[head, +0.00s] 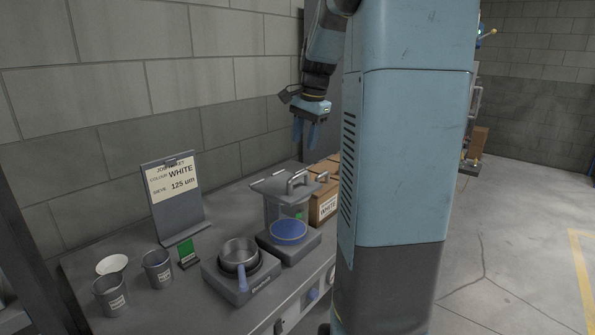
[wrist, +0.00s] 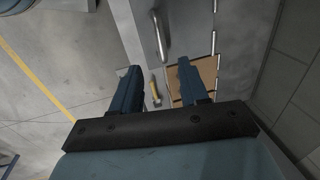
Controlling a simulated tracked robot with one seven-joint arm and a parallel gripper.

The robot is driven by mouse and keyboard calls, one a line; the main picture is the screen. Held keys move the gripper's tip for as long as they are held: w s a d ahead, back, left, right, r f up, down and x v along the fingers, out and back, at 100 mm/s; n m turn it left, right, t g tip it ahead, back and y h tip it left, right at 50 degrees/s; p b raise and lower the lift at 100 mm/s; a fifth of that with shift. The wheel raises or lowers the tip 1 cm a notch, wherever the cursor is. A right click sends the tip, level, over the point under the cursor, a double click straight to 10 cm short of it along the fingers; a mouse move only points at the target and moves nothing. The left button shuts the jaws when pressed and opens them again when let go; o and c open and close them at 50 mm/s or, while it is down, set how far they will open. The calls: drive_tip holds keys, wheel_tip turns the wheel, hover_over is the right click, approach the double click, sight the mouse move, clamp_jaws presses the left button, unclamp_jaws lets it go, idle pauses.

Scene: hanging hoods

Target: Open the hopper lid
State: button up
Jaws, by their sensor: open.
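My gripper (head: 306,134) hangs fingers down above the back of the bench in the head view, with nothing between its fingers. In the wrist view its two blue fingers (wrist: 158,72) stand apart. Beyond them is a grey upright body with a metal bar handle (wrist: 160,36), which may belong to the hopper; the fingers are apart from it. A second thin handle (wrist: 213,44) shows to its right. In the head view a grey machine with a handle (head: 476,101) shows partly behind my blue column. I cannot make out the hopper lid for certain.
A block wall stands behind. The floor at right (head: 520,230) is clear.

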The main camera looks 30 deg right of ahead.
sight(298, 174)
drive_tip(key=f, duration=0.3)
drive_tip(key=w+f, duration=0.1)
drive_tip(key=f, duration=0.3)
drive_tip(key=w+f, duration=0.1)
drive_tip(key=f, duration=0.2)
drive_tip(key=shift+a+f, duration=0.25)
drive_tip(key=shift+a, duration=0.1)
drive_tip(key=shift+c, duration=0.2)
clamp_jaws()
